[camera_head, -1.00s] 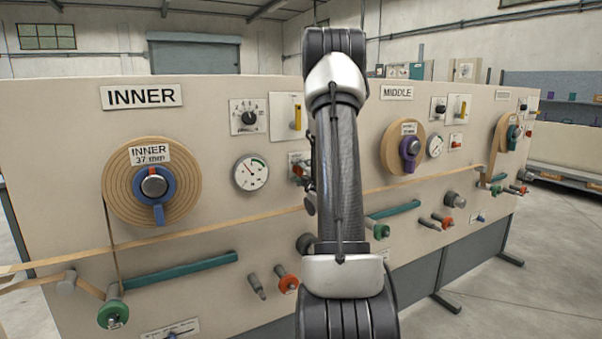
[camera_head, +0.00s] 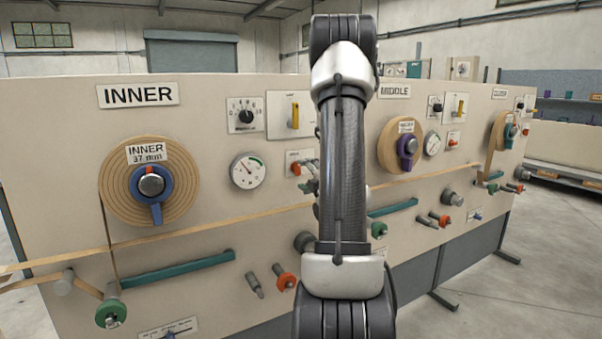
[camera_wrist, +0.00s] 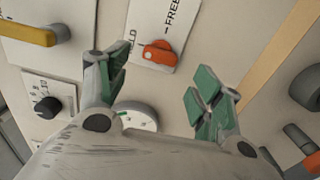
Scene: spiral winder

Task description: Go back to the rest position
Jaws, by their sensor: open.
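My gripper (camera_wrist: 155,92) shows in the wrist view with its two green-padded fingers spread apart and nothing between them. Beyond the fingers is the panel with a small orange-red lever (camera_wrist: 157,52) on a white plate marked "FREE"; the rest of the plate's wording is partly hidden. The fingers appear apart from the lever. In the head view my arm stands upright across the middle and hides part of the panel (camera_head: 60,200). In that view my gripper is mostly hidden behind the arm, by the red lever (camera_head: 297,168).
The INNER spool (camera_head: 120,195) is at left, the MIDDLE spool (camera_head: 392,150) right of my arm. A tan strip (camera_head: 250,217) runs across the panel. A gauge (camera_head: 248,171), yellow handle (camera_head: 295,116) and several pegs stick out nearby. Open floor (camera_head: 540,270) lies at right.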

